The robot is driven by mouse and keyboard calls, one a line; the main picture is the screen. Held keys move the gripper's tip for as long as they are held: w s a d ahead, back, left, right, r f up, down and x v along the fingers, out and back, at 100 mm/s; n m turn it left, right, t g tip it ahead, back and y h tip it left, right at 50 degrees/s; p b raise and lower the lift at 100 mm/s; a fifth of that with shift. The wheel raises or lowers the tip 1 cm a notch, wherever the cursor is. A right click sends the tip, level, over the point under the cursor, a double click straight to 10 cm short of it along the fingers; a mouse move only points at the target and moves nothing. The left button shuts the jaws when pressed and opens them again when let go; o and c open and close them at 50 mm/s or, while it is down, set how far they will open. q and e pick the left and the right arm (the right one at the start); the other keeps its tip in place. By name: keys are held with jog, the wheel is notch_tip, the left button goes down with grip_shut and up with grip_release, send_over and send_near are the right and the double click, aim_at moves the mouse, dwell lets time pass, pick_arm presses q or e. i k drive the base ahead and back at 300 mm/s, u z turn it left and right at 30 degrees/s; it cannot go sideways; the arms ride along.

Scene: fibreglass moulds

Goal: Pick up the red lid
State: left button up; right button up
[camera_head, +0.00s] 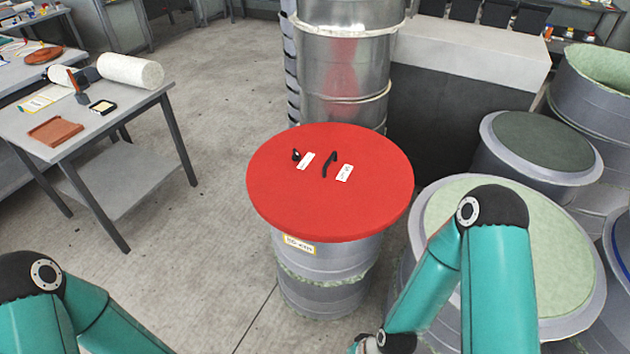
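The red lid (330,205) is a wide round disc lying on top of a grey cylindrical mould (318,291) in the middle of the head view. Two small black handles (330,164) stand on it, with two white labels near them. My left arm shows at the bottom left, and its gripper is out of the picture. My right arm is bent at the lower right, reaching down beside the mould. Its gripper is not clearly visible at the bottom edge. Neither arm touches the lid in view.
A shiny metal cylinder (345,65) stands right behind the lid. Wide moulds with green tops (560,270) crowd the right side. A grey table (130,108) with a white roll and a brown piece stands at the left. Open floor (215,230) lies between table and mould.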

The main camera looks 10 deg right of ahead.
aim_at(349, 182)
jog(key=z, duration=0.2)
jog(key=i, duration=0.85)
jog(key=u, duration=0.1)
